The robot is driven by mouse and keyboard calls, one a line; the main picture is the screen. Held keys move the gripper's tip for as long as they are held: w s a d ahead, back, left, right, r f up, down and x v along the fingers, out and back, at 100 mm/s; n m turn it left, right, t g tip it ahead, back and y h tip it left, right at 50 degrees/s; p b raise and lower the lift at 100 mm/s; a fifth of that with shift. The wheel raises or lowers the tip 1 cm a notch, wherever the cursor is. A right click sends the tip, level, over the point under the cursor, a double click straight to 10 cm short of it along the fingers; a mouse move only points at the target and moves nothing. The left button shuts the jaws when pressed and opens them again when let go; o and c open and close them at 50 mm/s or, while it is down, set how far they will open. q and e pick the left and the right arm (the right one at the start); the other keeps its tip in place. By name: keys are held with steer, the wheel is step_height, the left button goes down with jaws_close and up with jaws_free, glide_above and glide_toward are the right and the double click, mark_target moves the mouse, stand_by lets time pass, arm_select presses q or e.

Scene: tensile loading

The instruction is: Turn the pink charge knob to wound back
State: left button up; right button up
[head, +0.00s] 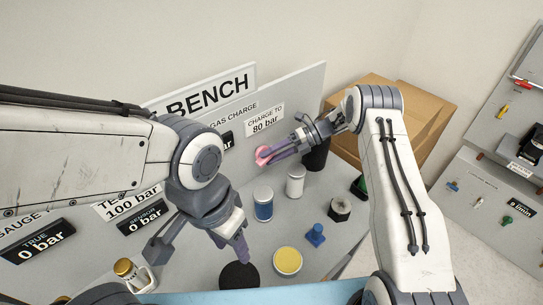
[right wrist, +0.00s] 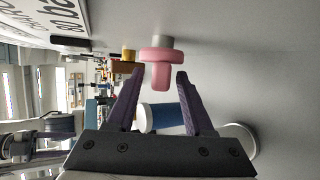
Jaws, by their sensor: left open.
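The pink charge knob (head: 263,154) is on the upright bench panel below the "CHARGE TO 80 bar" label. In the right wrist view the pink knob (right wrist: 160,57) sits on a grey stem, with its bar pointing toward me. My right gripper (head: 278,153) is at the knob; in the right wrist view its fingers (right wrist: 159,78) are apart, one on each side of the bar's end, with gaps visible. My left gripper (head: 198,250) is open and empty above the bench's front left, away from the knob.
Below the knob stand a blue and white cylinder (head: 263,205) and a white cylinder (head: 295,182). A yellow-topped disc (head: 288,261), a blue piece (head: 316,235) and a hex nut (head: 340,208) are on the bench. Cardboard boxes (head: 425,115) stand behind my right arm.

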arm_select(q)
steer(key=shift+f, duration=0.1)
arm_select(e)
steer(key=shift+r, duration=0.15)
steer(key=shift+r+b, duration=0.3)
steer(key=shift+b, duration=0.05)
step_height(320, 180, up, 3)
steer(key=shift+w+f+b, duration=0.1)
steer(key=shift+b, duration=0.75)
arm_select(q)
step_height(320, 180, down, 6)
steer(key=b, duration=0.3)
steer(key=shift+b, duration=0.4)
arm_select(e)
steer(key=s+d+r, duration=0.7)
steer(key=d, duration=0.2)
steer(key=shift+d+r, duration=0.2)
steer(key=shift+d, duration=0.1)
steer(key=shift+w, duration=0.1)
